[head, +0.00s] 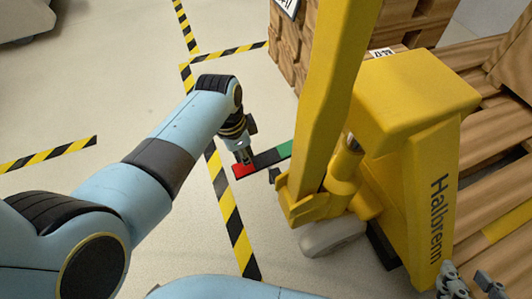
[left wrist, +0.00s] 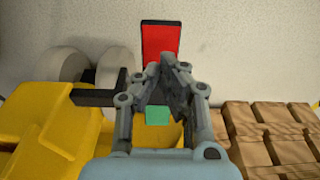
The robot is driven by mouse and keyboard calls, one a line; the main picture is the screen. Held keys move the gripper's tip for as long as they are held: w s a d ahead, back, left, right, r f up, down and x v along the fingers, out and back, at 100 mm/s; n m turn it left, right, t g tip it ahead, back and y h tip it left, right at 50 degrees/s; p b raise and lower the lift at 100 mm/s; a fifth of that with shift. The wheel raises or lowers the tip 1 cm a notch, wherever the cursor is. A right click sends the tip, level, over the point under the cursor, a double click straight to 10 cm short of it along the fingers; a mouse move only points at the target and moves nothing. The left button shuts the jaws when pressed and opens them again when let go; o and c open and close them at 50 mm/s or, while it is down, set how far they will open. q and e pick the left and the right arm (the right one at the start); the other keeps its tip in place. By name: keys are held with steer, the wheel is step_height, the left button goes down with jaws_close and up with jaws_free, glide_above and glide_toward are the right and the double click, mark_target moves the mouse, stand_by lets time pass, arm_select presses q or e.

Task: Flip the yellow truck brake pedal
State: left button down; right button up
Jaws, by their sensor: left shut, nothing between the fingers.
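The brake pedal of the yellow truck (head: 415,95) is a flat bar with a red end (head: 243,170), a dark middle and a green end (head: 286,150). It sticks out to the left of the truck's base. My left gripper (head: 244,158) is shut and empty, at the red end; I cannot tell whether it touches. In the left wrist view the red end (left wrist: 161,42) shows just beyond the closed fingertips (left wrist: 168,62), and the green end (left wrist: 158,115) shows between the finger links. My right gripper (head: 468,279) is at the lower right, open, partly cut off.
A pale wheel (head: 332,236) stands under the truck. Wooden pallets (head: 490,140) lie to the right and stacked brown boxes (head: 296,45) stand behind. Yellow-black tape (head: 232,220) marks the floor.

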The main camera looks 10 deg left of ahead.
step_height(320, 180, up, 7)
steer(key=w+p, duration=0.2)
steer(key=p, duration=0.3)
steer(key=shift+t, duration=0.4)
